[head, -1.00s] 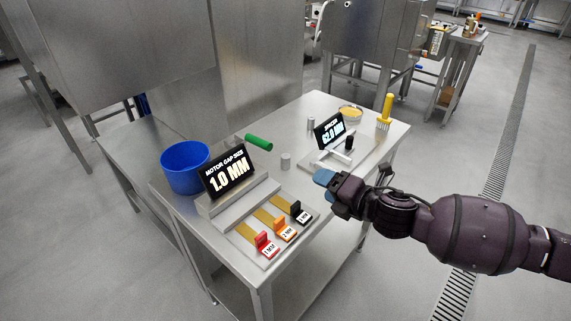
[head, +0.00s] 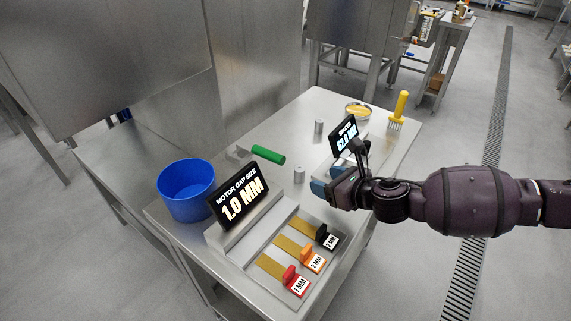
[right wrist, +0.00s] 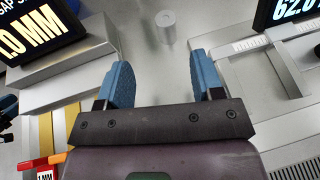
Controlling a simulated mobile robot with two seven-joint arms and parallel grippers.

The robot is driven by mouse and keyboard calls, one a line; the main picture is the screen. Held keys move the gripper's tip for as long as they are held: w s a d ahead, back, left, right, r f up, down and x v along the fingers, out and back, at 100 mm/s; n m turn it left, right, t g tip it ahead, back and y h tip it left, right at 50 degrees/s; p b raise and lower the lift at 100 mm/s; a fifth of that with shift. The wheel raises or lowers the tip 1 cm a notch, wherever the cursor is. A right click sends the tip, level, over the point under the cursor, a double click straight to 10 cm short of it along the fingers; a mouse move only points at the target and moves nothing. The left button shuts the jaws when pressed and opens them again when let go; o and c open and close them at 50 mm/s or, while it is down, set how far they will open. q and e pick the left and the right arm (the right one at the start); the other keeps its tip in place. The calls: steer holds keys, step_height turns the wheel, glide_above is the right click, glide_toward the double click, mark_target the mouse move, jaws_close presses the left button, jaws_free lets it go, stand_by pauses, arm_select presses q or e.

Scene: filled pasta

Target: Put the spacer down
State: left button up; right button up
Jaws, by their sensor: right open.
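My right gripper (head: 320,182) is over the right front part of the table. In the right wrist view its two blue fingers (right wrist: 163,75) are apart with nothing between them. A small grey metal cylinder (head: 299,174) stands upright on the table just left of the fingers; in the right wrist view a grey cylinder (right wrist: 166,26) stands beyond the fingertips. A second grey cylinder (head: 318,127) stands farther back. I cannot tell which of these is the spacer. The gauge with the 62.0 display (head: 345,137) is partly hidden behind my right gripper. My left gripper is not in view.
A blue bin (head: 186,189), a green cylinder (head: 268,155) and the "1.0 MM" sign (head: 240,198) are to the left. Red (head: 291,277), orange (head: 308,255) and black (head: 324,236) tabbed gauges lie in front. A yellow brush (head: 399,108) stands at the back right.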

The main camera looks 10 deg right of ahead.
mark_target(304, 171)
steer(key=shift+w+a, duration=0.1)
steer(key=shift+w, duration=0.1)
steer(key=b+x, duration=0.1)
steer(key=x, duration=0.3)
steer(key=shift+w+a+f, duration=0.15)
steer(key=shift+w+a, duration=0.05)
steer(key=shift+w, duration=0.05)
steer(key=shift+w+a+f, duration=0.25)
steer(key=shift+w+a, duration=0.05)
steer(key=shift+w, duration=0.3)
steer(key=x, duration=0.1)
steer(key=b+x, duration=0.1)
steer(key=x, duration=0.1)
steer(key=shift+w+d+f, duration=0.2)
steer(key=shift+w, duration=0.15)
steer(key=shift+w+a+f, duration=0.15)
steer(key=shift+w+a, duration=0.15)
steer(key=shift+w, duration=0.1)
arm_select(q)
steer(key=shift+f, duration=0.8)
arm_select(e)
steer(key=c, duration=1.1)
